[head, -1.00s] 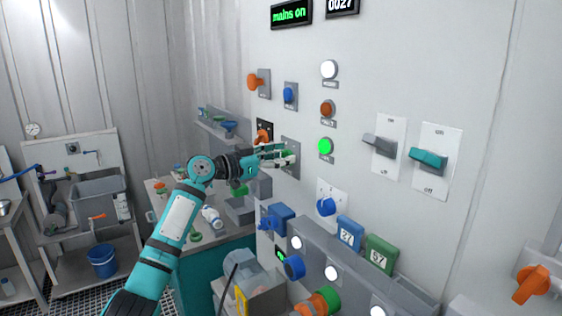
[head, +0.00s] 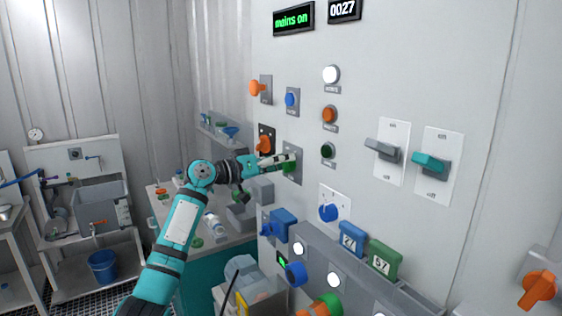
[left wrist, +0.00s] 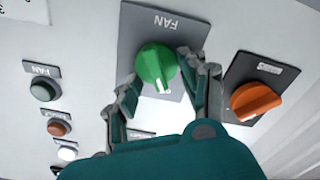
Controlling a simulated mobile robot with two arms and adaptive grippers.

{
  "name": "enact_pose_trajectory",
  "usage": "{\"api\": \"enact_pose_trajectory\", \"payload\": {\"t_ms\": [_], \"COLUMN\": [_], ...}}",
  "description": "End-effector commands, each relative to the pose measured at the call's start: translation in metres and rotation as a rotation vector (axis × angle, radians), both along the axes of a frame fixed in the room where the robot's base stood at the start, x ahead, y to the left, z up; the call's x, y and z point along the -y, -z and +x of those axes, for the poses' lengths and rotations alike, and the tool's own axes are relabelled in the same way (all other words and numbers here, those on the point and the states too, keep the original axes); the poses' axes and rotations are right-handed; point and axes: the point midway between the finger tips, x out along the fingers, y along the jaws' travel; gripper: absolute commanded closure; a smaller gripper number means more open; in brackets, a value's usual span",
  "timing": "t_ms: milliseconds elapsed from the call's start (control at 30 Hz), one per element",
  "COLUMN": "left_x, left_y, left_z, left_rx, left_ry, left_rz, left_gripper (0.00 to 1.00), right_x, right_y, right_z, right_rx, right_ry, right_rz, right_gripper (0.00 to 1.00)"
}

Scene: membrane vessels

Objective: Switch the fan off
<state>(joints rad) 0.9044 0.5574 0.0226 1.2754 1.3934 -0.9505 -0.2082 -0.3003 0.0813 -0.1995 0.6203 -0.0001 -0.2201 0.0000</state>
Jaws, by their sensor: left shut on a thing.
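The green rotary knob (left wrist: 156,66) sits on a grey plate labelled FAN (left wrist: 160,22), upside down in the left wrist view. Its white mark lies on the side away from the label. My left gripper (left wrist: 155,84) is shut on the knob, one finger on each side. In the head view the left gripper (head: 282,161) reaches the green knob (head: 289,168) on the wall panel, partly covering it. The FAN lamp (left wrist: 42,91) is dark green; the same lamp in the head view (head: 328,150) is unlit. My right gripper is not in view.
An orange knob (left wrist: 257,100) on a black plate is close beside the left gripper. Blue (head: 292,99) and orange (head: 258,88) controls are above. Grey (head: 384,150) and teal (head: 430,162) switches are to the right. A panel reads "mains on" (head: 293,19).

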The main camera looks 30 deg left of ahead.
Motion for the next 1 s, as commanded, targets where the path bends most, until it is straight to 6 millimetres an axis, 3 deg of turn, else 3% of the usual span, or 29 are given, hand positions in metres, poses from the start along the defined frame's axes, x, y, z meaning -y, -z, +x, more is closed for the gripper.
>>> {"api": "enact_pose_trajectory", "payload": {"t_ms": [500,533,667,1000], "left_x": [-0.0001,-0.0001,-0.0001,-0.0031], "left_y": [0.0009,0.0009,0.0007,0.0004], "left_z": [0.0002,0.0002,0.0002,-0.0035], "left_rx": [-0.01,-0.01,-0.01,-0.008], "left_ry": [0.0,0.0,0.0,-0.001], "left_rz": [-0.016,-0.016,-0.016,-0.015], "left_gripper": [0.89,0.53,0.37,0.37], "right_x": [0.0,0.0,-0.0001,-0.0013], "right_y": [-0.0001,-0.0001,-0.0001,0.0], "right_z": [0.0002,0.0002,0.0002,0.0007], "right_rx": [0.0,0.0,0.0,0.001], "right_ry": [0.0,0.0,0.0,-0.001], "right_rz": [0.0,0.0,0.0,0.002], "right_gripper": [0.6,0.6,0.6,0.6]}}
